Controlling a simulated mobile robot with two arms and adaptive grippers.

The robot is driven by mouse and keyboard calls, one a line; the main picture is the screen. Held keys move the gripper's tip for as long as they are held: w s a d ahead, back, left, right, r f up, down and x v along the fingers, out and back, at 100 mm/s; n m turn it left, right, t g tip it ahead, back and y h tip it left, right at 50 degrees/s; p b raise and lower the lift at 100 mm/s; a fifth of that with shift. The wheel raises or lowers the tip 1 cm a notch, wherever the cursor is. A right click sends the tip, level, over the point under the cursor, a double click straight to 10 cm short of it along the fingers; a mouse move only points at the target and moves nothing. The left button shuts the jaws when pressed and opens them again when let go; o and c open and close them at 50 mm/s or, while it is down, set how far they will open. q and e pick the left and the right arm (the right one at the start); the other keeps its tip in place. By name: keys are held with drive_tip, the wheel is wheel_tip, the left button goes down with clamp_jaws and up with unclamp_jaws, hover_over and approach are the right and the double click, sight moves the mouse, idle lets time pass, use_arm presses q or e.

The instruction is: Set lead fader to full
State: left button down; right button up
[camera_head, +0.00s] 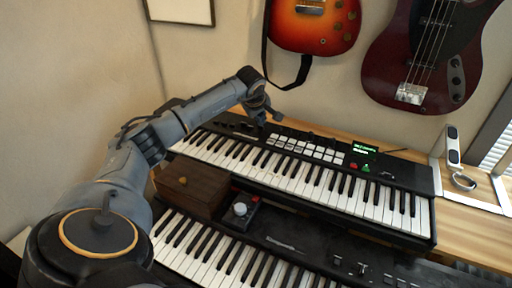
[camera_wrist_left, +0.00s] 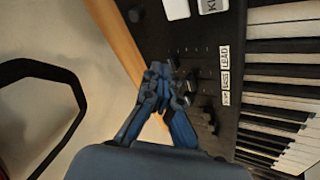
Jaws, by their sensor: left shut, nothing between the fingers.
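The lead fader belongs to the upper keyboard (camera_head: 385,205), on its dark control panel (camera_wrist_left: 205,35). In the left wrist view a white LEAD label (camera_wrist_left: 224,57) sits beside the keys, with a BASS label and a third label below it. Small dark sliders lie left of these labels, but my fingers partly cover that area, so I cannot tell the lead fader's exact position. My left gripper (camera_wrist_left: 160,75) is shut and empty over the panel's edge by the sliders. In the head view the left gripper (camera_head: 262,108) is at the keyboard's back edge. My right gripper is not in view.
A lower keyboard (camera_head: 215,255) stands in front, with a brown wooden box (camera_head: 190,187) and a small device with a white knob (camera_head: 240,210) between. Two guitars (camera_head: 310,25) hang on the wall behind. A black strap (camera_wrist_left: 40,70) hangs left in the wrist view.

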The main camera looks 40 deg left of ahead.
use_arm(q)
drive_tip(key=shift+w, duration=0.2)
drive_tip(key=shift+r, duration=0.1)
drive_tip(key=shift+r+p, duration=0.4)
drive_tip(key=shift+p, duration=0.1)
drive_tip(key=shift+r, duration=0.1)
wheel_tip(320, 180, up, 7)
drive_tip(key=p, duration=0.5)
drive_tip(key=shift+p, duration=0.3)
